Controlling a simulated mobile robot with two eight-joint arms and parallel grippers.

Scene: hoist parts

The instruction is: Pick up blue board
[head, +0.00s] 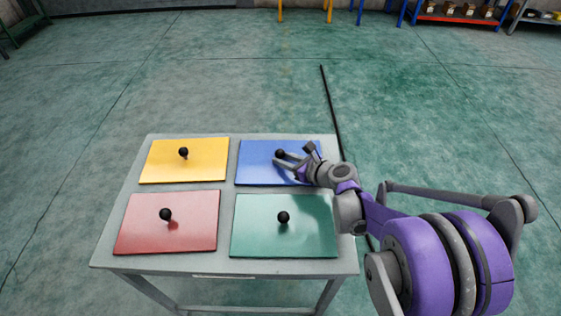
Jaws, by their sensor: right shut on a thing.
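The blue board (258,173) lies at the back right of the grey table, with a black knob (280,154) on top. My right gripper (284,158) reaches in from the right over the blue board, its fingers at the black knob and shut on it. The gripper and wrist cover the right part of the board. The board looks flat on the table; I cannot tell any gap under it. My left gripper is not in view.
A yellow board (200,165) lies at the back left, a red board (190,232) front left and a green board (260,238) front right, each with a black knob. The grey table (225,265) stands on open floor. Shelves (455,18) are far back.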

